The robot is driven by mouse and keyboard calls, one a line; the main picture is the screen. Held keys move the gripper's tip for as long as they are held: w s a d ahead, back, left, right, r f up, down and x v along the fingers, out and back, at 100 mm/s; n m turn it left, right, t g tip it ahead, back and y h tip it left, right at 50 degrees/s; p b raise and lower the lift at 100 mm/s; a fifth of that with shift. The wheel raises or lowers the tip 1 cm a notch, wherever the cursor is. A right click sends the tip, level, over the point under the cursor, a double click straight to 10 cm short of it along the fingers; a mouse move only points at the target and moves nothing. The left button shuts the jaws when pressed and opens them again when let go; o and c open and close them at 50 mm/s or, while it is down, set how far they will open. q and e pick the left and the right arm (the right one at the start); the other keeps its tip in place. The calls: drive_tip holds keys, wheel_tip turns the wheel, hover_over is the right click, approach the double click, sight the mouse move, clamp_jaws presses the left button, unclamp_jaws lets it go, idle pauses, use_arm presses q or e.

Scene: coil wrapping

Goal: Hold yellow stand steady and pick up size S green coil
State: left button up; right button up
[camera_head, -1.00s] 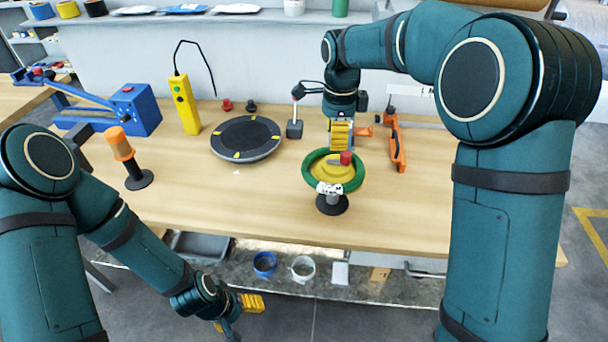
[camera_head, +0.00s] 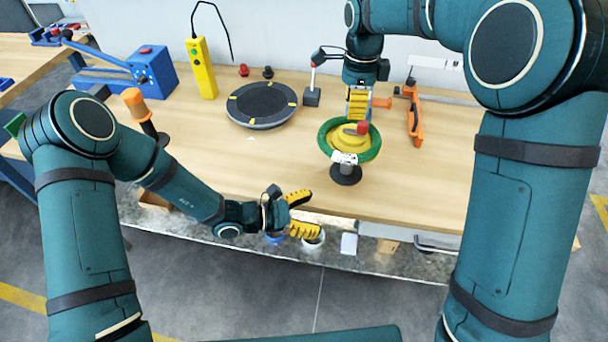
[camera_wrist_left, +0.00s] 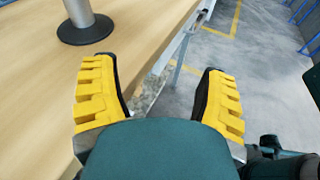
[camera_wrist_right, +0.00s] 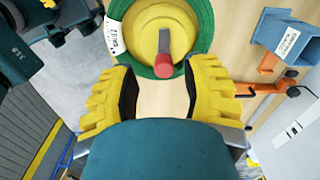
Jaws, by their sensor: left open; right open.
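The green coil (camera_head: 329,149) lies around the yellow top of the stand (camera_head: 345,139), with a white label on its near side. The stand has a red-tipped handle and a dark round base (camera_head: 346,175) on the table. My right gripper (camera_head: 358,112) is open just behind the coil, pointing down. In the right wrist view the coil (camera_wrist_right: 205,25) and red tip lie just beyond its open fingers (camera_wrist_right: 160,95). My left gripper (camera_head: 305,214) is open and empty at the table's front edge. The left wrist view shows its spread fingers (camera_wrist_left: 160,95) and a dark stand base (camera_wrist_left: 85,28).
A black turntable disc (camera_head: 262,104) lies left of the stand. A yellow control box (camera_head: 202,68), a blue press (camera_head: 150,68) and an orange-topped post (camera_head: 135,100) are further left. An orange clamp (camera_head: 413,112) stands to the right. Table between disc and stand is clear.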

sight(348, 153)
use_arm(q)
drive_tip(key=w+r+n+t, duration=0.1)
drive_tip(key=w+t, duration=0.1)
drive_tip(key=w+r+n+t, duration=0.1)
drive_tip(key=w+n+t, duration=0.1)
drive_tip(key=w, duration=0.1)
drive_tip(key=w+r+n+t, duration=0.1)
drive_tip(key=w+r+t, duration=0.1)
drive_tip(key=w, duration=0.1)
drive_tip(key=shift+a+r+n+h, duration=0.1)
drive_tip(key=shift+a+n+h, duration=0.2)
drive_tip(key=shift+a+n, duration=0.1)
drive_tip(key=x, duration=1.3)
drive_tip(key=shift+w+d, duration=0.2)
drive_tip(key=shift+d, duration=0.15)
